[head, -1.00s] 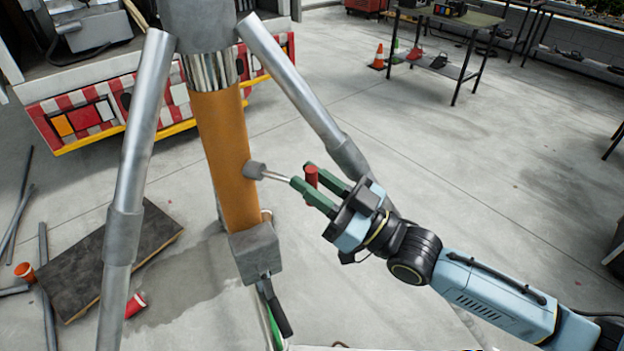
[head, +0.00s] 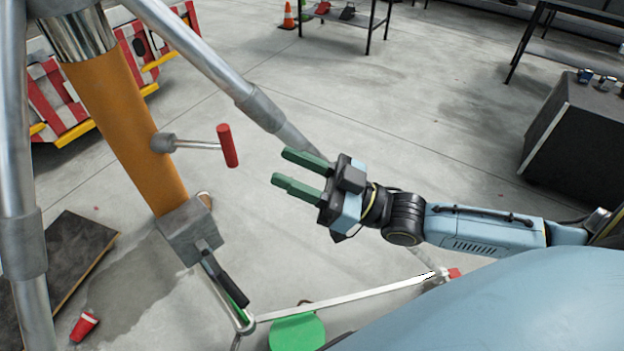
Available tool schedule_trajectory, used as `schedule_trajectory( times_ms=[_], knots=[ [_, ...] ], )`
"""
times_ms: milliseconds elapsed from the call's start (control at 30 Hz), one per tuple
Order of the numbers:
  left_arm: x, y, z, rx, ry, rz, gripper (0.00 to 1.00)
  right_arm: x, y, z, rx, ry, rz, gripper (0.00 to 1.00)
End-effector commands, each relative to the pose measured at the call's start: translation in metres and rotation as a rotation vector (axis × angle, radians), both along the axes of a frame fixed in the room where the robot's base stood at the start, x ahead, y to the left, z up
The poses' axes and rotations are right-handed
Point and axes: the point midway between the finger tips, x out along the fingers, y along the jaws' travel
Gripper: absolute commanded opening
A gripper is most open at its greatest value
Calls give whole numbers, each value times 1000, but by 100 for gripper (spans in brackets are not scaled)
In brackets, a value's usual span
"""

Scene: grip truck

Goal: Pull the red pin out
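The red pin (head: 228,146) is a red cylindrical handle on a thin metal rod. The rod runs left into a grey collar on the orange column (head: 118,125) of a metal stand, so the pin is still seated there. My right gripper (head: 280,168) has two green fingers spread apart with nothing between them. It is to the right of the red handle and slightly lower in the picture, clear of it. My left gripper is not in view.
Silver stand legs (head: 205,62) slope down on both sides of the column. A grey block with a black lever (head: 225,280) is at its foot. A dark cabinet (head: 578,145) stands at right. A dark board (head: 65,255) and red cup (head: 84,326) lie lower left. Open floor lies between.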

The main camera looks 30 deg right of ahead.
Motion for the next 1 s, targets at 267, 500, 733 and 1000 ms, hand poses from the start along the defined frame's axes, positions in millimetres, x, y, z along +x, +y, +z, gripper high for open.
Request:
schedule_trajectory(
  times_ms=[267,500,733,1000],
  knots=[
    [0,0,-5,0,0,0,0,-17,-19,-10,0,0,1,40],
    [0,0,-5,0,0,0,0,-19,-21,-11,0,-1,1,40],
    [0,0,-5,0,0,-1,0,-19,-21,-11,0,-1,1,40],
    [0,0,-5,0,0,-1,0,-17,-14,-19,-27,33,-18,40]
  ],
)
